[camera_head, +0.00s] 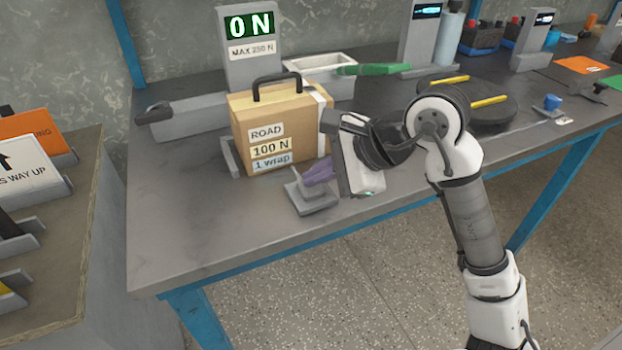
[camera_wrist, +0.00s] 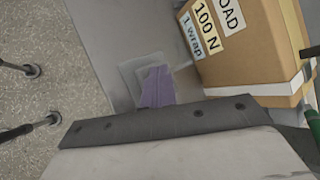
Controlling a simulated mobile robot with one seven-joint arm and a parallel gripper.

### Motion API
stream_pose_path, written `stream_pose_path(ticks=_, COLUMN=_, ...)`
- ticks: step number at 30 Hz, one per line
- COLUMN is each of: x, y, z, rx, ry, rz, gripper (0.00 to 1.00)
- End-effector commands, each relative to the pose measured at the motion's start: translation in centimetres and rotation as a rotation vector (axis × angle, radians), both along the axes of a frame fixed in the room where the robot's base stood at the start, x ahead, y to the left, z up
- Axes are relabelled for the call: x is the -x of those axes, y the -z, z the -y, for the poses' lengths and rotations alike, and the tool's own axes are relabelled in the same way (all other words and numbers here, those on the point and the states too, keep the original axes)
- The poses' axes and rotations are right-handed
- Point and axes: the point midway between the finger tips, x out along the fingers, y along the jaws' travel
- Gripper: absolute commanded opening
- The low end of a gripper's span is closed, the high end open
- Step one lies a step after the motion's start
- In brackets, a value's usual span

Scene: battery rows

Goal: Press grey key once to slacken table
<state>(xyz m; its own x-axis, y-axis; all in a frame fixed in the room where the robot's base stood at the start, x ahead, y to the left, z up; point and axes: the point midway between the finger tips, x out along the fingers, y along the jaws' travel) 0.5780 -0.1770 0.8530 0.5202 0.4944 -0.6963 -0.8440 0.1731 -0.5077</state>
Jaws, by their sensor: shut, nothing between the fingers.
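A small grey pedestal (camera_head: 316,207), with a grey raised part on top, stands on the table near its front edge. It also shows in the wrist view as a pale grey square (camera_wrist: 131,72). My gripper (camera_head: 306,178) is shut and empty, its purple fingers pointing down and left over the pedestal. In the wrist view the fingers (camera_wrist: 155,76) cover much of the pedestal's top. I cannot tell whether they touch the key.
A cardboard case (camera_head: 285,112) marked "ROAD 100 N 1 wrap", with a black handle and a pale strap, stands just behind the pedestal. A grey tray (camera_head: 325,63) and green handle (camera_head: 375,69) are behind it. A round dark turntable (camera_head: 490,104) lies right. The table's front left is clear.

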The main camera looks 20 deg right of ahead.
Motion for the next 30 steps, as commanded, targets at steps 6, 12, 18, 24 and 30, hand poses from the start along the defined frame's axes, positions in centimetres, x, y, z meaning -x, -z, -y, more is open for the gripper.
stream_pose_path(ticks=6, x=0.0, y=-0.8, z=0.0, rx=0.002, ry=0.000, rz=-0.001, gripper=0.00)
stream_pose_path(ticks=12, x=0.0, y=-2.1, z=0.0, rx=0.002, ry=0.000, rz=0.000, gripper=0.00)
stream_pose_path(ticks=18, x=0.0, y=-2.6, z=0.0, rx=0.000, ry=0.000, rz=0.000, gripper=0.00)
stream_pose_path(ticks=24, x=0.0, y=-2.5, z=0.0, rx=0.000, ry=0.000, rz=0.000, gripper=0.00)
stream_pose_path(ticks=30, x=0.0, y=-3.4, z=0.0, rx=0.001, ry=-0.001, rz=-0.001, gripper=0.00)
